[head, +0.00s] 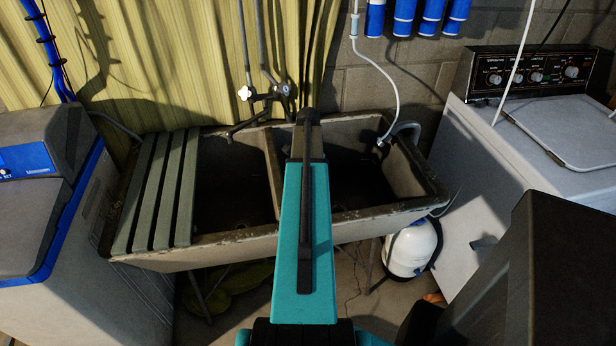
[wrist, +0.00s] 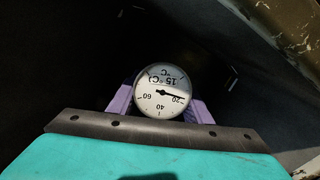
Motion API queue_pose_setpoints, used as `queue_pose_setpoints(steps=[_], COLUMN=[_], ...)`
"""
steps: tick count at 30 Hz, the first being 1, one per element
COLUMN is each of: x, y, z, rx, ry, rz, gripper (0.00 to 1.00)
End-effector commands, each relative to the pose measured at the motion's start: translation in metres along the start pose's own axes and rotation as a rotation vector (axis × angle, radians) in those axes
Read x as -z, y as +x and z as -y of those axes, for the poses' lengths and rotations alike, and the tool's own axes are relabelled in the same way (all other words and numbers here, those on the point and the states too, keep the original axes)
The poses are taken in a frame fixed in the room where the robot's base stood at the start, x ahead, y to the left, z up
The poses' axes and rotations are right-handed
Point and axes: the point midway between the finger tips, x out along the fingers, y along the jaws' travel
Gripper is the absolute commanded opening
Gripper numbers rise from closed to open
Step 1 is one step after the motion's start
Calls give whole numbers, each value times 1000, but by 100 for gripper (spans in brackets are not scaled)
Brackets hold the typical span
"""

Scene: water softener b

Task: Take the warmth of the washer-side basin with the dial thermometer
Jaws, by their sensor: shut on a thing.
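A double concrete sink stands against the wall in the head view. Its washer-side basin (head: 365,165) is the right one, dark inside, beside the white washer (head: 535,125). My teal arm crosses the sink's middle and hides my gripper there. In the wrist view my gripper (wrist: 161,104) has its purple fingers shut on the dial thermometer (wrist: 162,84). The white dial faces the camera, its print upside down. Its black needle points close to the 20 mark. The stem is hidden behind the dial. Dark space surrounds it, with a worn rim (wrist: 295,32) at upper right.
The left basin (head: 235,180) is partly covered by green slats (head: 160,190). A faucet (head: 262,98) and a white hose (head: 395,95) hang over the sink's back. A blue-trimmed softener (head: 45,200) stands at left. A white tank (head: 411,248) stands below the sink.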

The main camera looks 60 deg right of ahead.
Motion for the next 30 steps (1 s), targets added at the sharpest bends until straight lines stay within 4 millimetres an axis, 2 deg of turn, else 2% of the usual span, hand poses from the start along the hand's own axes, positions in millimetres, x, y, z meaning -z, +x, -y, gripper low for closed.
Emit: queue_pose_setpoints(steps=[3,30], x=[0,0], y=[13,81], z=[0,0], rx=[0,-1], ry=[0,0], rz=[0,0], gripper=[23,23])
